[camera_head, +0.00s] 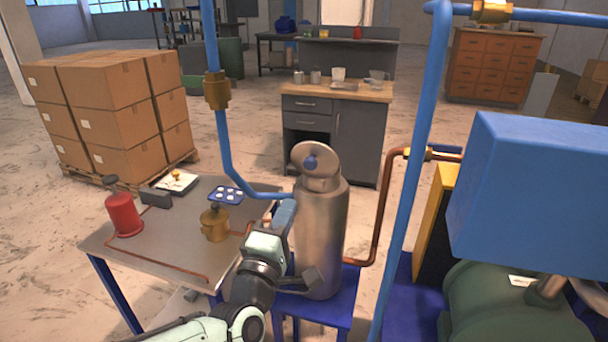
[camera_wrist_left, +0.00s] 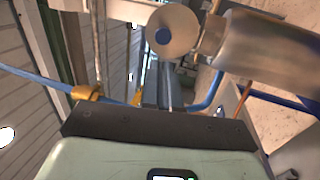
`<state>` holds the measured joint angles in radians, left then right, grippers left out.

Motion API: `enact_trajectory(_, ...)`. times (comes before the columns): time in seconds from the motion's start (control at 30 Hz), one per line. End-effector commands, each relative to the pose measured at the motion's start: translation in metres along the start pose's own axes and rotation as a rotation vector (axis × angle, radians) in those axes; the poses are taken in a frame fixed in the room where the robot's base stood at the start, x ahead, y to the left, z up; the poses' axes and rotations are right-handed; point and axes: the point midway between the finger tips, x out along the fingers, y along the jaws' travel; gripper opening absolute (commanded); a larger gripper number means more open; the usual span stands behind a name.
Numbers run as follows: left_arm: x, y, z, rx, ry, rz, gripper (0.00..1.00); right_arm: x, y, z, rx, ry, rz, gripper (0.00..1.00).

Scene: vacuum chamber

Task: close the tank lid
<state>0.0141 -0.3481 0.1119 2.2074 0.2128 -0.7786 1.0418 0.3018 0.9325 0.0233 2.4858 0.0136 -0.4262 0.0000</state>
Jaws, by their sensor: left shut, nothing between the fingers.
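The tank (camera_head: 322,235) is a tall metal cylinder on a blue stand. Its round metal lid (camera_head: 326,153) stands tilted up on the tank's neck, open, with a blue knob (camera_head: 310,162) on its face. My left gripper (camera_head: 288,208) is shut and empty, just left of the tank's upper body and below the lid. In the left wrist view the lid (camera_wrist_left: 184,22) and its blue knob (camera_wrist_left: 162,36) show beyond the shut fingers (camera_wrist_left: 166,75), apart from them, with the tank (camera_wrist_left: 265,48) at right. My right gripper is not in view.
Blue pipes (camera_head: 412,180) rise right of the tank, and another blue pipe (camera_head: 224,150) runs down at its left. A copper pipe (camera_head: 382,215) stands close to its right side. A metal table (camera_head: 170,235) with a red pot and a brass vessel is at left.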

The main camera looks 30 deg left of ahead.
Motion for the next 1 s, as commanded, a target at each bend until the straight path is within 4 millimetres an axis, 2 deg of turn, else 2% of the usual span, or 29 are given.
enact_trajectory(0.1,0.029,0.000,0.000,0.001,0.000,-0.003,0.00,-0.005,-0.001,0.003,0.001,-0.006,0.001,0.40)
enact_trajectory(0.3,0.070,0.000,0.000,0.002,0.000,-0.003,0.00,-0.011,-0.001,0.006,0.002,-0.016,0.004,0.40)
enact_trajectory(0.5,0.098,0.000,0.000,0.002,-0.001,-0.001,0.00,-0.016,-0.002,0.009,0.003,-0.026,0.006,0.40)
enact_trajectory(0.7,0.107,-0.001,0.000,0.002,-0.001,-0.002,0.00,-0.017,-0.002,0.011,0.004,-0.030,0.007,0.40)
enact_trajectory(1.0,0.107,-0.001,0.000,0.003,-0.001,-0.002,0.00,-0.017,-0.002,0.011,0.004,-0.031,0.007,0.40)
